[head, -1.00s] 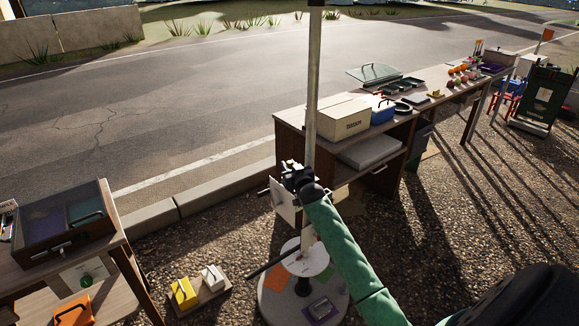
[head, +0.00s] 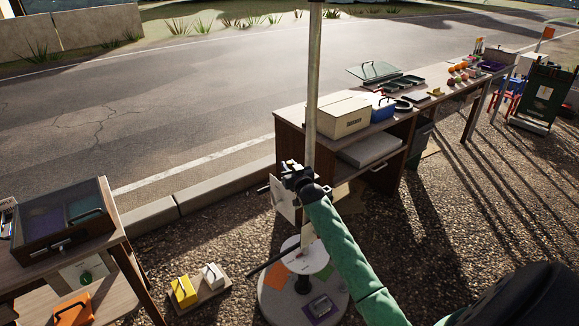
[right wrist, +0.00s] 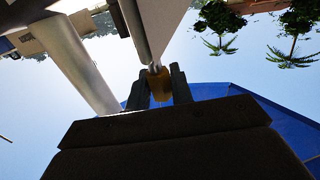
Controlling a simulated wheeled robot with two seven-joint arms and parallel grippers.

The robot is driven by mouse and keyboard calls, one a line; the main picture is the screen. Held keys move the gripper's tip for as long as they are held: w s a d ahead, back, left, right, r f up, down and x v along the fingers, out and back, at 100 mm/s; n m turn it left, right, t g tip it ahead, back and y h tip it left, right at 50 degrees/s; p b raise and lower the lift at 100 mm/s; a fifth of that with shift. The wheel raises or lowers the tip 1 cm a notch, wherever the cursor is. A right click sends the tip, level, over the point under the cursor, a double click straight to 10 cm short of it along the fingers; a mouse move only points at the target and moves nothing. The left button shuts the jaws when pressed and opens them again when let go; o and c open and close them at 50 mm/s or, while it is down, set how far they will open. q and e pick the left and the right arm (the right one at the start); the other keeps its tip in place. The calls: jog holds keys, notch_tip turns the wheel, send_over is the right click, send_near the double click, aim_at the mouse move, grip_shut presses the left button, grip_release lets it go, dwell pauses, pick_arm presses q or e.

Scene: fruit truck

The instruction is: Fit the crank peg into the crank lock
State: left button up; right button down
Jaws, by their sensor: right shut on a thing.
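My right gripper (head: 291,172) is beside the upright parasol pole (head: 312,100), just left of it in the head view. In the right wrist view the right gripper (right wrist: 159,88) is shut on the crank's yellow-orange grip (right wrist: 159,85). A short metal piece joins this grip to a pale flat plate (right wrist: 163,25) that runs upward close to the pole (right wrist: 75,60). In the head view a white panel (head: 283,200) hangs below the gripper. The peg's tip and the crank lock's opening cannot be made out. My left gripper is out of view.
The pole stands in a round base (head: 275,298) with a white disc (head: 304,256). A long wooden counter (head: 290,148) stands behind to the right; another table (head: 115,235) stands at left. A small board (head: 202,293) with yellow and white blocks lies on the gravel.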

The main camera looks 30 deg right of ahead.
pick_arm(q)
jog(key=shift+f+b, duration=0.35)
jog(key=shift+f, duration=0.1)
pick_arm(e)
jog(key=shift+f, duration=0.95)
jog(key=c, duration=1.1)
grip_release()
jog(key=shift+c, duration=0.2)
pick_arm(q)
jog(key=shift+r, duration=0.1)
pick_arm(e)
jog(key=shift+s+f, duration=0.15)
jog(key=shift+s, duration=0.05)
pick_arm(q)
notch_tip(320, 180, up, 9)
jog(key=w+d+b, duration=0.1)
jog(key=b, duration=0.1)
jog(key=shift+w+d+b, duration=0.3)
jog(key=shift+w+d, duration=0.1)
pick_arm(e)
jog(key=s+a, duration=0.1)
jog(key=s, duration=0.6)
jog(key=shift+s+a, duration=0.15)
jog(key=shift+a, duration=0.1)
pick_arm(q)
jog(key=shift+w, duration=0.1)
